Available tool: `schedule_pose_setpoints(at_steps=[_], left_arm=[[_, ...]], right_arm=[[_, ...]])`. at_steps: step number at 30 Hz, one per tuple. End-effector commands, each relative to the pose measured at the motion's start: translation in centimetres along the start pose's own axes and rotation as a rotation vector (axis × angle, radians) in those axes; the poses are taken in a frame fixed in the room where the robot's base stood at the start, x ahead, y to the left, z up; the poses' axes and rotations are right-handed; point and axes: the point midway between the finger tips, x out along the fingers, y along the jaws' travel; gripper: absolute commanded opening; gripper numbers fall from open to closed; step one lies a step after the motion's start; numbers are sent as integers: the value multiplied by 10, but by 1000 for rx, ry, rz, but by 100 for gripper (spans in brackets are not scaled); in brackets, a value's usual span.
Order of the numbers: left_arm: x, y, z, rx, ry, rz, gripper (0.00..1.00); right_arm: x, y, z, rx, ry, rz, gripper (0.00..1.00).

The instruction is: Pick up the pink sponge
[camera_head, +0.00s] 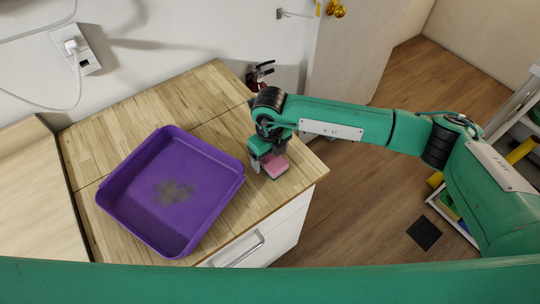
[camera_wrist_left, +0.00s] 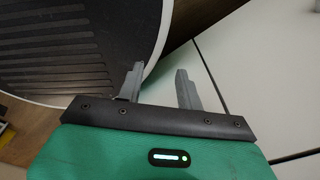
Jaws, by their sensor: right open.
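The pink sponge (camera_head: 276,169) is on the wooden counter near its right corner, to the right of the purple tray. My right gripper (camera_head: 265,163) reaches in from the right and is over the sponge. Its fingers are open and close to the sponge, and the gripper hides part of it. I cannot tell whether a finger touches the sponge. My left gripper (camera_wrist_left: 158,88) shows only in the left wrist view. Its two grey fingers are apart with nothing between them.
The purple tray (camera_head: 229,189) stands on the wooden counter (camera_head: 102,137) and has a dark stain on its floor. A fire extinguisher (camera_head: 259,73) is behind the counter. In the left wrist view, a round dark ribbed thing with a white rim (camera_wrist_left: 75,45) is beside the left fingers.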

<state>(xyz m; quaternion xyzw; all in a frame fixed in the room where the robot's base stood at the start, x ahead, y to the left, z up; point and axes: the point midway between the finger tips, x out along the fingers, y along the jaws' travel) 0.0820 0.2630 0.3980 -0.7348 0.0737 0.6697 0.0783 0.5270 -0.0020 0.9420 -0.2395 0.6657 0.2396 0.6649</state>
Motion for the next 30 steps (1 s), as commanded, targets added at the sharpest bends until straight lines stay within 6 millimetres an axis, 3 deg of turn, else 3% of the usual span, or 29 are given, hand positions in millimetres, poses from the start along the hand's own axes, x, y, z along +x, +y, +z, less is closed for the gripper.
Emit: schedule_pose_setpoints(at_steps=[9,15,17,30], left_arm=[[-2,0,0,0,0,0,36],[-2,0,0,0,-1,0,36],[-2,0,0,0,-1,0,36],[2,0,1,0,-1,0,36]], right_arm=[[7,0,0,-1,-1,-1,78],[7,0,0,-1,-1,-1,39],[7,0,0,-1,-1,-1,31],[-3,0,1,0,-3,1,31]])
